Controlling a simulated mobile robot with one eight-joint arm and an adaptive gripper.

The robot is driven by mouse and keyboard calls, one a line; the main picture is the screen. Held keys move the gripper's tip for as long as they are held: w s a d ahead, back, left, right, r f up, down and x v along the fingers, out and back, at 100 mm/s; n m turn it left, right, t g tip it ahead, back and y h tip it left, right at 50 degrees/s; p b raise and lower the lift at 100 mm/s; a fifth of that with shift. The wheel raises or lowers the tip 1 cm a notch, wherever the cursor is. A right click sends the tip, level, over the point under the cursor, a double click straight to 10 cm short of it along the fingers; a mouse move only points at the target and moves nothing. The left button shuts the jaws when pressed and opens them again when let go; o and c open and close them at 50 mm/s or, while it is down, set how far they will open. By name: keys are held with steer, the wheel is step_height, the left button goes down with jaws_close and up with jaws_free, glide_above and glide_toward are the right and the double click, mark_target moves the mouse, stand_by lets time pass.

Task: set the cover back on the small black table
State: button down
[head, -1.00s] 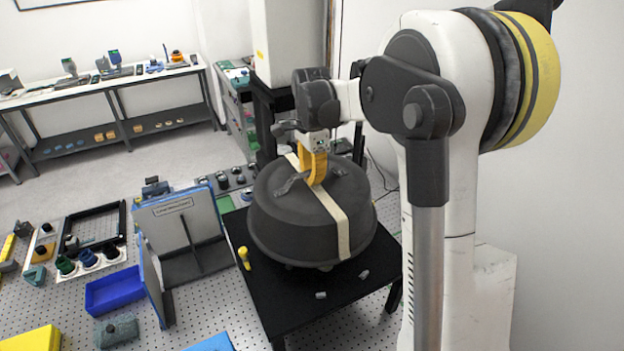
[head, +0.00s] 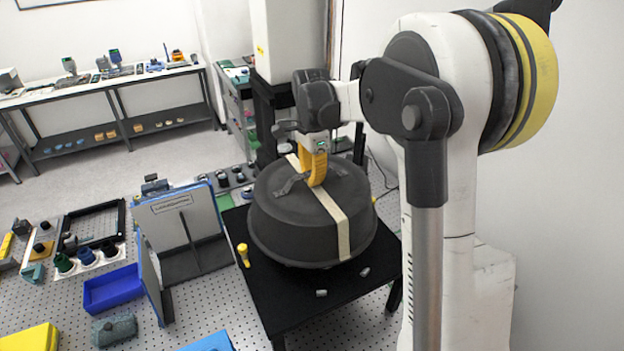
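The cover (head: 290,222) is a large round dark drum shape with a cream strap across its top and a dark handle there. It is over the small black table (head: 285,308), close to its top; I cannot tell whether its lower rim touches. My gripper (head: 318,180), with yellow-orange fingers, points down at the middle of the cover's top, at the handle. The finger gap is hidden from this side, so its hold on the handle cannot be made out.
A yellow-topped peg (head: 243,254) stands at the table's left edge, and small metal pieces (head: 321,293) lie near its front. A grey upright panel (head: 180,222) and a blue tray (head: 111,289) are left on the perforated bench. A tall pale column (head: 288,42) rises behind.

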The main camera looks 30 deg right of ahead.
steer(key=shift+f, duration=0.25)
stand_by(0.4)
steer(key=shift+f+b, duration=2.2)
steer(key=shift+f, duration=0.45)
steer(key=shift+f+b, duration=0.75)
steer(key=shift+f, duration=0.15)
steer(key=shift+f+b, duration=0.35)
steer(key=shift+f, duration=0.15)
steer(key=c, duration=2.2)
jaws_free()
steer(key=o, duration=0.7)
steer(key=shift+c, duration=0.2)
